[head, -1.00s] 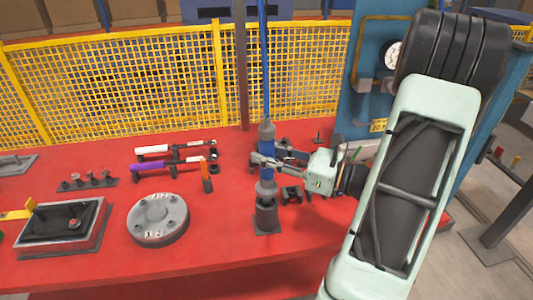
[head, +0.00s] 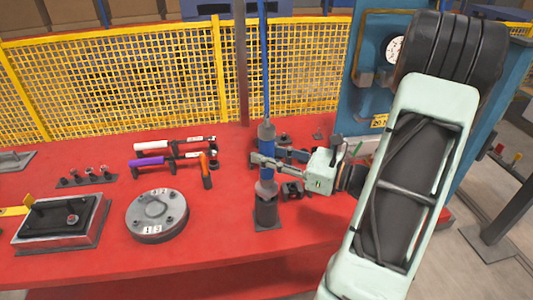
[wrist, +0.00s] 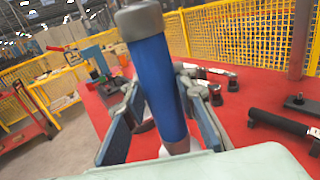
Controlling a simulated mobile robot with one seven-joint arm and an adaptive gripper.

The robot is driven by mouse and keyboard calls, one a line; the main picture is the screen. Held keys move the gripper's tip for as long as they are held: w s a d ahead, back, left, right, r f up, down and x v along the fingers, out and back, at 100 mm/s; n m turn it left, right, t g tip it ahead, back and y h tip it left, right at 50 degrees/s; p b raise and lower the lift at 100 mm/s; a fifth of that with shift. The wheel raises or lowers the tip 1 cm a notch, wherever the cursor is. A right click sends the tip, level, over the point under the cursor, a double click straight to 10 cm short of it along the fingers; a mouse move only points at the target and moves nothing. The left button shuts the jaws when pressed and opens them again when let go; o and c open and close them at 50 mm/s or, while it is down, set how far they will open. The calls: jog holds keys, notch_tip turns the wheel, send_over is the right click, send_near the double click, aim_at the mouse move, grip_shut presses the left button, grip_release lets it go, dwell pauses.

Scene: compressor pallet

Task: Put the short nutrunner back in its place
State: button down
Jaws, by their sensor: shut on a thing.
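The short nutrunner (head: 266,146) is an upright tool with a blue body, grey cap and grey lower end. My gripper (head: 262,160) reaches in from the right and is shut around its body. In the wrist view the blue body (wrist: 158,85) stands between my two fingers, slightly tilted in the picture. A dark stand (head: 267,212) is on the red table directly below the tool. The tool's lower end meets the stand's top in the head view; I cannot tell how deep it sits. A blue hose or cord (head: 263,70) runs up from the tool.
Two long tools, one white-handled (head: 152,146) and one purple-handled (head: 147,162), lie left of the stand, near an orange-handled tool (head: 206,170). A grey round flange (head: 157,214) is further front. Small dark fixtures (head: 292,190) stand close behind my gripper. A yellow fence (head: 120,85) is behind.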

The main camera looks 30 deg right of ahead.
jog(key=shift+f+b, duration=0.9)
jog(key=shift+f, duration=0.4)
jog(key=c, duration=1.6)
grip_release()
jog(key=shift+o, duration=0.5)
jog(key=shift+f, duration=0.1)
jog(key=shift+s, duration=0.1)
jog(key=v, duration=1.2)
